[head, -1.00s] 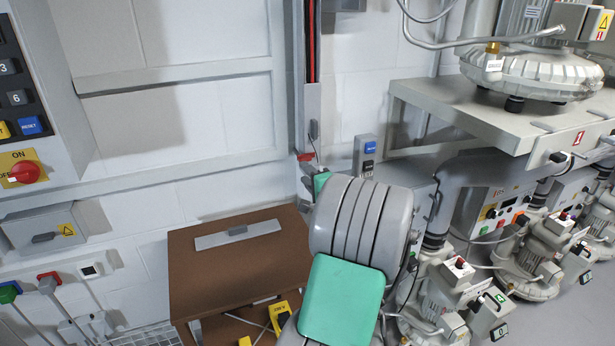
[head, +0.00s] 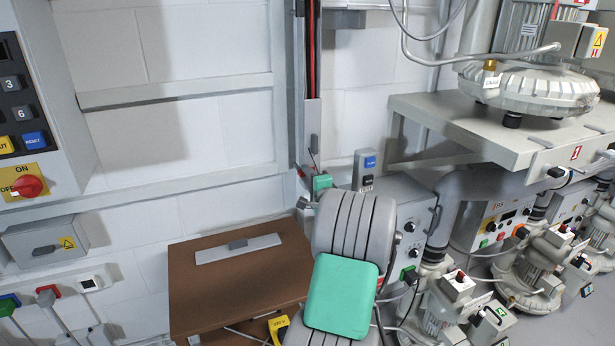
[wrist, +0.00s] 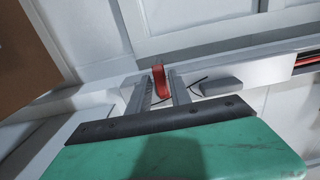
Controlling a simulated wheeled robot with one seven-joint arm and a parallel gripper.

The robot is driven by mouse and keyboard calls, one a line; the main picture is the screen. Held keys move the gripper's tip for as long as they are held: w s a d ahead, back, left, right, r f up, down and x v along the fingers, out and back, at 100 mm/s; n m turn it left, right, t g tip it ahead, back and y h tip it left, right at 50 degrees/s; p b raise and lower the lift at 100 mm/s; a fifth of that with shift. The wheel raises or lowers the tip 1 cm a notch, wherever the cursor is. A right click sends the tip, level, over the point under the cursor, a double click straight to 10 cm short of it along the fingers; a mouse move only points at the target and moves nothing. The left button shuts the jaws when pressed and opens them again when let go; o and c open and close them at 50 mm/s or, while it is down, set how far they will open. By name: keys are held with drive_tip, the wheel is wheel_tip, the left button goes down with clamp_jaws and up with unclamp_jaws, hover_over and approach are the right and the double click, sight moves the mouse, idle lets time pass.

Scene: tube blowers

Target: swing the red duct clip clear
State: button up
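The red duct clip (wrist: 159,80) stands out from the pale duct in the wrist view. It lies between the two fingers of my gripper (wrist: 159,92), nearer the left finger, with a clear gap to the right finger. The fingers are apart, so my gripper is open around the clip. In the head view only a small red bit of the clip (head: 301,173) shows at the lower end of the vertical duct (head: 313,125). My gripper's green body is just right of it, and the fingers are too small to make out there.
A brown table (head: 225,275) stands below and left of the duct. A grey box with a blue button (head: 365,170) is on the wall just right of my gripper. Blowers and a shelf (head: 460,125) fill the right side. A thin dark cable (wrist: 190,90) runs near the fingers.

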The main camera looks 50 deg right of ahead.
clamp_jaws()
drive_tip(key=shift+f+n+b, duration=0.15)
drive_tip(key=shift+n+b, duration=0.15)
drive_tip(key=shift+b, duration=0.2)
drive_tip(key=n+b, duration=0.4)
drive_tip(key=b, duration=0.2)
drive_tip(key=n+b, duration=0.5)
drive_tip(key=b, duration=0.1)
drive_tip(key=n+b, duration=0.4)
drive_tip(key=b, duration=0.2)
drive_tip(key=shift+w+a+r, duration=0.15)
drive_tip(key=shift+a+r, duration=0.1)
drive_tip(key=shift+a, duration=0.05)
drive_tip(key=n+b, duration=0.4)
drive_tip(key=shift+w+a+r, duration=0.1)
drive_tip(key=shift+r, duration=0.15)
drive_tip(key=shift+n, duration=0.3)
